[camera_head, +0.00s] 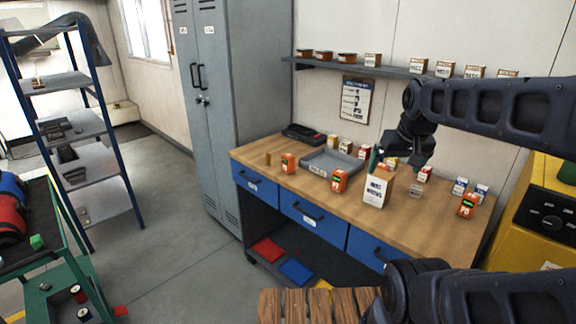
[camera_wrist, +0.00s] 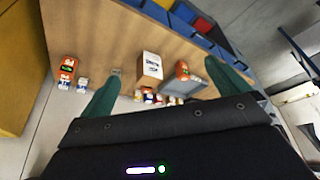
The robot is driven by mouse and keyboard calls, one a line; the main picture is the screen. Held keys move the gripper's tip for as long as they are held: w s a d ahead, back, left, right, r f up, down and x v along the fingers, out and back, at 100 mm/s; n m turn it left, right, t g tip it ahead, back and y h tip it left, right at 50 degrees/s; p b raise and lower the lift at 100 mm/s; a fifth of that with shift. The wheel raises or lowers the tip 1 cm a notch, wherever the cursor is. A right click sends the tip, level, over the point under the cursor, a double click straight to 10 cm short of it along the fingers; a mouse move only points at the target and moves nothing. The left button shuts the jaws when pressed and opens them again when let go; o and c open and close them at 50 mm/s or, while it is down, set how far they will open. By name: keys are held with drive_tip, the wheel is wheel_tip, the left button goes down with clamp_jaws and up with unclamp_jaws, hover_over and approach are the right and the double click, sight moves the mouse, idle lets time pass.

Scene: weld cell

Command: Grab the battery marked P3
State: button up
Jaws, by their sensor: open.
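Three orange battery-like blocks stand on the wooden bench: one at the left (camera_head: 288,163), one by the tray's front corner (camera_head: 339,181), and one at the right end (camera_head: 467,205). Their dark labels are too small for me to read surely, so I cannot tell which is P3. In the wrist view the tray-side block (camera_wrist: 182,70) stands between the carton and the right finger, and the right-end block (camera_wrist: 68,66) is at the left. My gripper (camera_head: 396,162) is open and empty above the back of the bench; its green fingers (camera_wrist: 163,78) are spread wide.
A grey tray (camera_head: 331,162) and several small boxes lie behind. A shelf (camera_head: 400,72) runs along the wall. The bench's front strip (camera_head: 310,188) is mostly clear. A yellow machine (camera_head: 545,220) stands right.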

drive_tip(key=shift+c, duration=0.2)
drive_tip(key=c, duration=0.5)
